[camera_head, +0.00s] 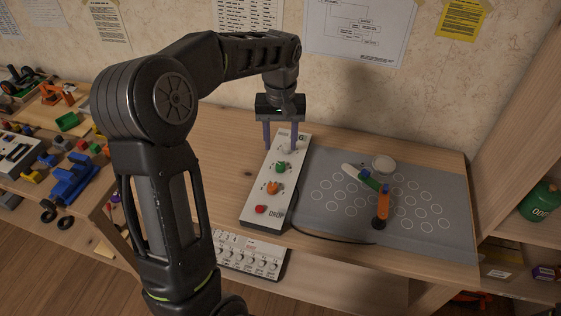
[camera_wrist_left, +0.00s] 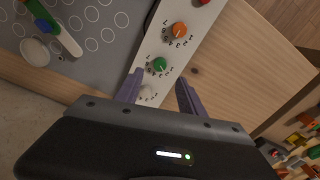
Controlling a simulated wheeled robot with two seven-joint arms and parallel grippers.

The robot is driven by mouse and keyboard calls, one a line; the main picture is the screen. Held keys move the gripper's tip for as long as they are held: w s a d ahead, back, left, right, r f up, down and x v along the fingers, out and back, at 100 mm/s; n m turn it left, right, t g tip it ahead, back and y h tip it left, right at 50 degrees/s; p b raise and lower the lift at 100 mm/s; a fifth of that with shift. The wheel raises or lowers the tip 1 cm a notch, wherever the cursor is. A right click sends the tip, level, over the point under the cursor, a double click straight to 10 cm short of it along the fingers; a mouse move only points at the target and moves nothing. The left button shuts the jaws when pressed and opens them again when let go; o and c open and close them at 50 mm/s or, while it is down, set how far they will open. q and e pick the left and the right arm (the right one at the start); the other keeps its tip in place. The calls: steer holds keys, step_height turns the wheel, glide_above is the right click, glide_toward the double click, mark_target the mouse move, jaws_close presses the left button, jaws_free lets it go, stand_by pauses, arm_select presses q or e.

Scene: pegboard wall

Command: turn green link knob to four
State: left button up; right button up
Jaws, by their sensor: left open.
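My left gripper (camera_head: 280,147) is open and empty above the panel's far end, pointing down. My right gripper is not in view.
A grey board (camera_head: 440,190) with printed circles and a white, green and orange linkage (camera_head: 370,182) lies to the right. A second panel (camera_head: 250,257) is below. Clutter fills the left shelf. A wall rises behind.

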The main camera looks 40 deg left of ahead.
mark_target(281, 165)
arm_select(q)
steer(key=shift+f, duration=3.9)
steer(key=shift+c, duration=0.5)
jaws_close()
